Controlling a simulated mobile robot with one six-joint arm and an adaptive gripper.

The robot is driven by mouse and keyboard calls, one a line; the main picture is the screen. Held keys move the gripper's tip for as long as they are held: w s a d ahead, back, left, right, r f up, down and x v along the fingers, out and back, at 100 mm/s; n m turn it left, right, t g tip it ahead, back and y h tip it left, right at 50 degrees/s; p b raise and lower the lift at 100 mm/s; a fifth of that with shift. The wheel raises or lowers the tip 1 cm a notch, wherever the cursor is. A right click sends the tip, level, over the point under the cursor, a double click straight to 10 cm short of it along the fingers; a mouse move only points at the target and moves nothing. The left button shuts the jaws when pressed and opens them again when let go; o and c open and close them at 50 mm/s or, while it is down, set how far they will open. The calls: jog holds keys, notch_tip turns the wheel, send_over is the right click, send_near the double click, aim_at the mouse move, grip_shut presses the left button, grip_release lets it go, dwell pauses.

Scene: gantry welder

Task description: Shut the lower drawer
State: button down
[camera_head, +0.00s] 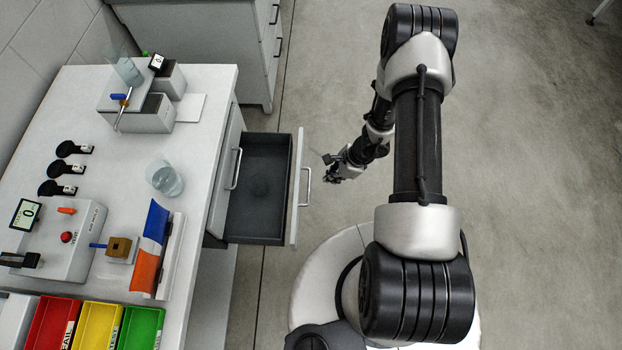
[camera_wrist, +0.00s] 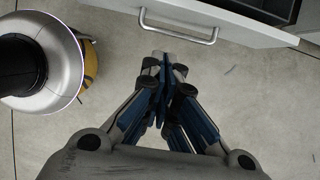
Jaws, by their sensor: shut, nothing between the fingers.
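The lower drawer (camera_head: 293,190) is pulled out from the white cabinet under the bench. Its dark inside (camera_head: 258,190) looks empty. Its metal handle (camera_head: 306,187) is on the front panel, and the handle also shows at the top of the wrist view (camera_wrist: 178,27). My gripper (camera_head: 330,168) is to the right of the drawer front, apart from it. In the wrist view my gripper (camera_wrist: 167,68) is shut and empty, its tips a little short of the handle. A closed drawer with a handle (camera_head: 234,168) sits above the open one.
The bench top (camera_head: 200,120) carries a glass beaker (camera_head: 164,178), a stirrer device (camera_head: 138,112), a control box (camera_head: 66,238) and red, yellow and green bins (camera_head: 98,325). Another cabinet (camera_head: 225,45) stands at the back. The floor (camera_head: 540,190) to the right is clear.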

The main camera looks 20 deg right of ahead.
jog(key=b, duration=0.3)
send_over(309, 194)
jog(key=s+d, duration=0.2)
jog(key=d, duration=0.2)
notch_tip(309, 194, down, 10)
jog(key=shift+w+a+r+b, duration=0.15)
jog(key=shift+w+a, duration=0.15)
jog(key=shift+a, duration=0.35)
jog(key=shift+w+a+r+b, duration=0.1)
jog(key=shift+w+a, duration=0.25)
jog(key=shift+a, duration=0.35)
jog(key=shift+w+a+r+b, duration=0.15)
jog(key=shift+w+a, duration=0.15)
jog(key=shift+a, duration=0.35)
jog(key=shift+a+f, duration=0.1)
